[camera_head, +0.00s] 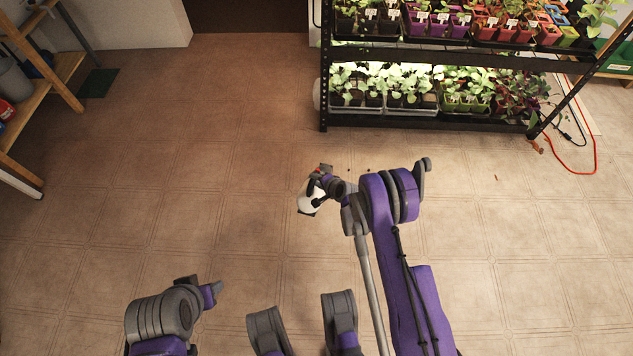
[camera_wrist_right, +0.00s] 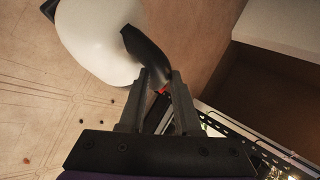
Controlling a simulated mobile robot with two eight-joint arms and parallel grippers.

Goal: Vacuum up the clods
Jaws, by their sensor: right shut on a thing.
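A white handheld vacuum (camera_head: 311,202) with a dark handle is above the floor in the middle of the head view. It also shows in the right wrist view (camera_wrist_right: 98,38), with a red part by the handle. My right gripper (camera_wrist_right: 160,88) is shut on the dark handle; the head view shows it (camera_head: 326,185) beside the vacuum. Small dark clods (camera_head: 369,170) lie on the floor just right of the vacuum. Several clods (camera_wrist_right: 110,121) show in the right wrist view, apart from the vacuum. The vacuum's nozzle is hard to make out. My left gripper is not visible.
A black rack (camera_head: 440,122) of potted seedlings stands at the back right. A red cord (camera_head: 594,160) lies on the floor beside it. A wooden shelf (camera_head: 52,90) stands at the left. The floor (camera_head: 180,190) between is mostly clear.

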